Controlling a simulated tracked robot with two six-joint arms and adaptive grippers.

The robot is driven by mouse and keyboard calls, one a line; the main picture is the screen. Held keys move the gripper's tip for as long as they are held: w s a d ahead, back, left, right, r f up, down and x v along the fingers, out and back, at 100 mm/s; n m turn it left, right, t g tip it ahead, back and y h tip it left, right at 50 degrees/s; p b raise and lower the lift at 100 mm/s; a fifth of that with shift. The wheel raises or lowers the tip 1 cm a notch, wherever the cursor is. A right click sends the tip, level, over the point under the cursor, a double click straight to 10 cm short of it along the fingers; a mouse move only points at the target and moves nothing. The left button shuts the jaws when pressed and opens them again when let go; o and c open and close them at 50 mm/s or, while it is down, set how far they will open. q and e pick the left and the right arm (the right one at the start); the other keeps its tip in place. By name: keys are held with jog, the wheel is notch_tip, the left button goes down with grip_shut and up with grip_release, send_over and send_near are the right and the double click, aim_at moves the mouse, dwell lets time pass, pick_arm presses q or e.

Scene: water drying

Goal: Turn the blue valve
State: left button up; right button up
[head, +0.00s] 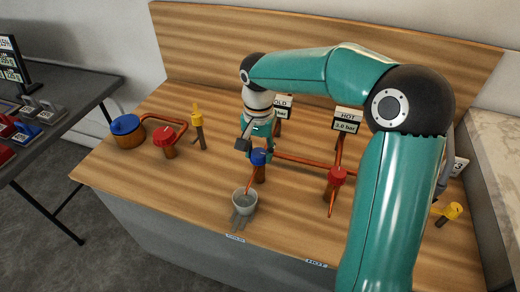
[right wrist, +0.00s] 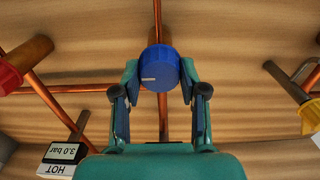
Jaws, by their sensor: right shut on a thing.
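The blue valve (head: 258,157) is a round blue knob on a short copper post, at the middle of the wooden bench in the head view. In the right wrist view the blue knob (right wrist: 159,69) sits between my two fingers, with a white mark pointing left. My right gripper (head: 257,143) reaches down from above and behind the knob. In the right wrist view its fingers (right wrist: 160,80) are shut on the knob from both sides. In the head view, the far finger's contact is partly hidden. My left gripper is not in view.
A grey cup (head: 244,203) stands in front of the valve, below a copper spout. A red valve (head: 337,175) and HOT gauge (head: 347,120) are to the right.

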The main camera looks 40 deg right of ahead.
aim_at(259, 152)
jog(key=shift+w+r, duration=0.1)
jog(key=shift+w, duration=0.05)
jog(key=o, duration=1.1)
jog(key=shift+a, duration=0.1)
jog(key=shift+o, duration=0.2)
notch_tip(259, 152, up, 12)
jog(key=shift+f, duration=0.2)
